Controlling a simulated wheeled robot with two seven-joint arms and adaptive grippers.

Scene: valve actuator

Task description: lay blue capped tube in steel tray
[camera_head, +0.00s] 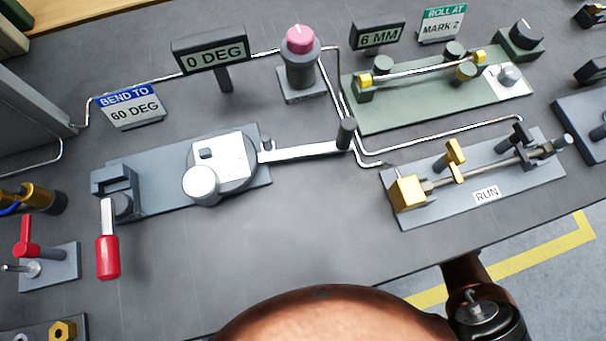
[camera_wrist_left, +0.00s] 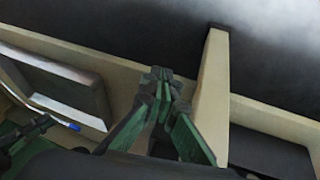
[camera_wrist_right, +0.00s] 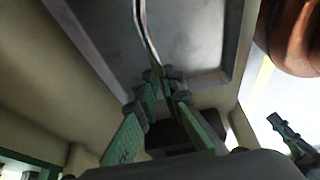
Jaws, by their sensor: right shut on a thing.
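In the right wrist view my right gripper (camera_wrist_right: 155,76) is shut on a thin, shiny, bent tube (camera_wrist_right: 150,40). The tube runs up out of the picture above a grey steel tray (camera_wrist_right: 215,45). Whether tube and tray touch, I cannot tell. The tray also shows in the left wrist view (camera_wrist_left: 65,85). There a thin piece with a blue end (camera_wrist_left: 66,126) shows at the left, beside my right gripper (camera_wrist_left: 25,132); it looks like the tube's cap. My left gripper (camera_wrist_left: 162,75) looks shut and empty, over a cream divider. Neither gripper shows in the head view.
In the head view the grey bench holds a bending fixture (camera_head: 230,165), a green roller fixture (camera_head: 430,90), a grey RUN fixture (camera_head: 470,185) and a red-handled lever (camera_head: 108,255). Cream walls (camera_wrist_left: 210,85) border the tray. The front middle of the bench is bare.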

